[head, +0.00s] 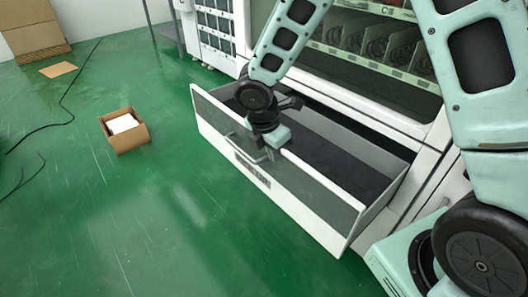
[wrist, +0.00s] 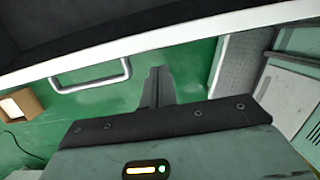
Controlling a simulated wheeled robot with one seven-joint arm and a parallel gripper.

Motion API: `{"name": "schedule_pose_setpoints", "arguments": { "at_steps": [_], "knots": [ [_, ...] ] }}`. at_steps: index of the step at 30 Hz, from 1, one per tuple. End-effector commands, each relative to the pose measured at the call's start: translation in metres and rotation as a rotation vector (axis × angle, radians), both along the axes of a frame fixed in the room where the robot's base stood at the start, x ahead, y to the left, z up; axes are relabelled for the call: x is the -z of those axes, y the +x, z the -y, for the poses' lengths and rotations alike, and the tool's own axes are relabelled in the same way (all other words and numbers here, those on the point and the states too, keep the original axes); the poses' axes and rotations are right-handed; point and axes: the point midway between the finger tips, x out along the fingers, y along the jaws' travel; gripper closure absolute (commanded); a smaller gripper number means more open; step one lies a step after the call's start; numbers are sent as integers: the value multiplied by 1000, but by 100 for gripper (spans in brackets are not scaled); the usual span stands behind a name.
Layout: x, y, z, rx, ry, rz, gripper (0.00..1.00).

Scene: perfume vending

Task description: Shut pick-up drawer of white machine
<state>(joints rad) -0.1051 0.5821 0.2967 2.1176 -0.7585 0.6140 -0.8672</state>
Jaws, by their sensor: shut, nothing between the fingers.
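The pick-up drawer (head: 316,183) stands well out from the white machine (head: 385,118). Its interior is dark and looks empty. A bent metal handle (head: 246,153) sits on the outside of its front panel. My gripper (head: 271,151) is at the top of the drawer front, near the right end of the handle; in the head view its fingertips are hard to make out. In the wrist view the fingers (wrist: 157,86) are together and empty, over green floor just outside the white drawer rim (wrist: 150,41). The handle (wrist: 92,77) lies to their left, apart from them.
An open cardboard box (head: 125,132) with something white in it stands on the green floor at left. Dark cables (head: 66,105) and a flat cardboard piece (head: 58,69) lie farther off. The floor in front of the drawer is clear. Another white machine (head: 213,35) stands behind.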

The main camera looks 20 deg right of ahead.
Motion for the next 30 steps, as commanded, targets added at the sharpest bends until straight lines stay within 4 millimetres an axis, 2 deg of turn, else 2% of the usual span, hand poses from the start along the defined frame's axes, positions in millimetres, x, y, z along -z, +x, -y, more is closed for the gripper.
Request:
{"name": "schedule_pose_setpoints", "arguments": {
  "at_steps": [5,20,23,26,30],
  "knots": [
    [0,3,12,-1,1,-1,100],
    [-1,6,18,1,1,-1,100],
    [-2,9,29,2,1,-2,100],
    [-4,15,49,6,-1,-2,100],
    [-6,26,86,7,-2,-3,100]
  ]
}}
